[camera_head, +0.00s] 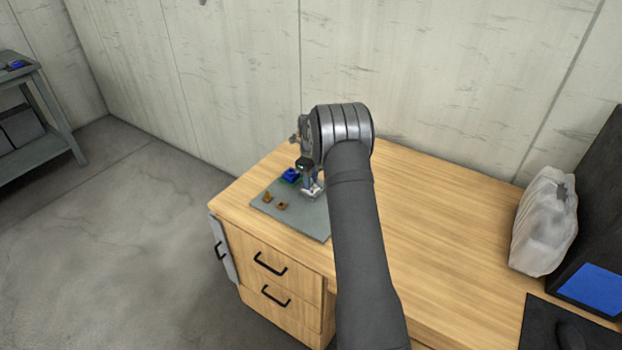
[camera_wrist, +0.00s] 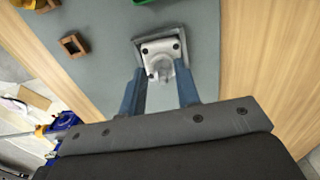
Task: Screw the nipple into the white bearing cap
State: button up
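The white bearing cap (camera_wrist: 151,47) is a pale, squarish block with dark holes, set in a grey holder (camera_wrist: 137,48) on the mat. It also shows small in the head view (camera_head: 313,191). My gripper (camera_wrist: 160,67) points at it, its two blue-grey fingers apart on either side of a rounded pale part at the cap's near side. I see no clear contact. I cannot tell whether that rounded part is the nipple or belongs to the cap. No separate nipple can be made out.
A grey mat (camera_head: 308,221) lies on the wooden desk (camera_head: 440,220). A green edge (camera_wrist: 140,2) shows in the wrist view. A wrapped bag (camera_head: 545,225) stands right; the desk's middle is clear.

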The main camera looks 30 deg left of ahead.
jog(key=shift+o, duration=0.3)
jog(key=shift+w+r, duration=0.1)
jog(key=shift+r, duration=0.25)
notch_tip(320, 180, up, 17)
jog(key=shift+f, duration=0.15)
notch_tip(320, 180, down, 17)
jog(key=shift+f, duration=0.2)
dwell(0.6)
jog(key=shift+r, duration=0.1)
notch_tip(320, 180, up, 17)
dwell(0.7)
